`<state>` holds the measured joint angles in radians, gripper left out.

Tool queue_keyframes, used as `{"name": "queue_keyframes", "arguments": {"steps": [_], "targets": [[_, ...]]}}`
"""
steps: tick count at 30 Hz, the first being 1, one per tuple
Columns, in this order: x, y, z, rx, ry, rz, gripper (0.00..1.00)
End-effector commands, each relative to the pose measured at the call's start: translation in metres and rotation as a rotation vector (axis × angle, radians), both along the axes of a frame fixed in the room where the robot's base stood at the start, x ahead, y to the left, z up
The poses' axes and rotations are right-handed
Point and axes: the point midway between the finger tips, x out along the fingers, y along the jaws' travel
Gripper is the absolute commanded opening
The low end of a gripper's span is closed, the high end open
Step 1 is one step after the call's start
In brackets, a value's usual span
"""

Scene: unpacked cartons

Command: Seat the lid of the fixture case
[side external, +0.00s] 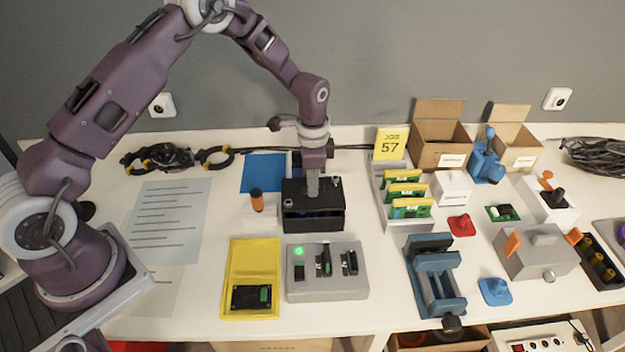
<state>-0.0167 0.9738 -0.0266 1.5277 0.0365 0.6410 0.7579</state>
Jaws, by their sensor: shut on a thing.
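A black case (314,222) stands on the table in the middle of the side external view. Its dark lid (327,197) lies over the top, with small light knobs near its corners. My gripper (312,192) points straight down over the middle of the lid and is shut on it, seemingly at a central grip that the fingers hide. A dark bluish strip shows along the front between lid and case wall. I cannot tell whether the lid is fully down or slightly raised.
A grey block with a green light (327,272) and an open yellow case (252,279) are in front. A rack of green-yellow cards (404,190) and a blue vise (435,275) are to the right.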

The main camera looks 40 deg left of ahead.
Motion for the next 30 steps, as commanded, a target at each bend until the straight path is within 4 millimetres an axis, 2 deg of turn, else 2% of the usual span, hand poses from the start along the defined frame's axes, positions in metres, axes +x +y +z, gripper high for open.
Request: {"name": "queue_keyframes", "arguments": {"steps": [22,23,26,30], "targets": [[0.000,0.000,-0.022,0.001,-0.001,0.000,0.00],[0.000,0.000,-0.022,0.000,-0.001,0.000,0.16],[0.000,0.000,-0.022,0.000,-0.001,0.000,0.36],[0.000,0.000,-0.022,0.001,-0.001,0.000,0.37]]}}
